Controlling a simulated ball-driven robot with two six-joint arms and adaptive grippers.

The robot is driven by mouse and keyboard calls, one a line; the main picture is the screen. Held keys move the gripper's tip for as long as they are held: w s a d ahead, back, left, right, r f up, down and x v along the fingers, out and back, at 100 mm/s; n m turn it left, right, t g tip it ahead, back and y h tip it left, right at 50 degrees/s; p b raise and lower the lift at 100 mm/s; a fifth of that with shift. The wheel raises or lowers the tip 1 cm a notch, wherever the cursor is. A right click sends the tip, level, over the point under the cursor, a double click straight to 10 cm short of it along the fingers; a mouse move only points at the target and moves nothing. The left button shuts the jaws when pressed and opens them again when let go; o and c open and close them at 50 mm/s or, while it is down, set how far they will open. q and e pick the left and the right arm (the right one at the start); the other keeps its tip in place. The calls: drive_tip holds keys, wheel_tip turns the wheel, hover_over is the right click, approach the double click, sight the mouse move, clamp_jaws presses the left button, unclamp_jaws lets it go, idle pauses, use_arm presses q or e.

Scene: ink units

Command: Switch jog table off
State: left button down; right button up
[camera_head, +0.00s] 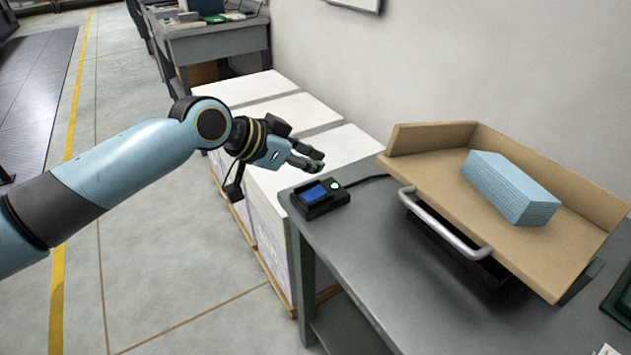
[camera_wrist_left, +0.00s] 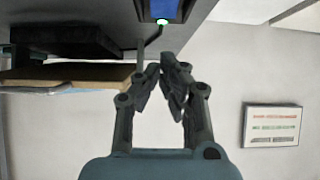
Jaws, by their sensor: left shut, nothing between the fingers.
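The jog table (camera_head: 440,185) is a tan tilted tray with two raised walls and a grey handle bar, on a grey bench. A light-blue stack of paper (camera_head: 510,188) lies in it. A black switch box (camera_head: 318,208) with a blue rocker and a lit green lamp sits at the bench's near-left corner; a cable runs from it towards the jog table. My left gripper (camera_head: 314,162) is shut and empty, above and behind the box, apparently not touching it. In the left wrist view the fingers (camera_wrist_left: 165,80) are together, and the blue part and green lamp (camera_wrist_left: 162,21) show at the top edge.
White-topped stacks on a pallet (camera_head: 345,147) stand against the bench's left side. The grey bench top (camera_head: 370,240) is clear in front of the box. A wall lies behind. A framed chart (camera_wrist_left: 271,125) hangs on a wall in the wrist view.

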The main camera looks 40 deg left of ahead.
sight(316, 193)
use_arm(q)
drive_tip(key=shift+w+d+f, duration=0.1)
drive_tip(key=shift+w+f, duration=0.15)
drive_tip(key=shift+f, duration=0.85)
drive_tip(key=shift+w+d+f, duration=0.1)
drive_tip(key=shift+w+f, duration=0.1)
drive_tip(key=shift+f, duration=0.85)
drive_tip(key=shift+w+f+b, duration=0.1)
drive_tip(key=shift+f+b, duration=0.25)
drive_tip(key=shift+b, duration=0.05)
drive_tip(key=shift+s+a+f+p, duration=0.1)
drive_tip(key=shift+s+a+p, duration=0.2)
drive_tip(key=shift+s, duration=0.55)
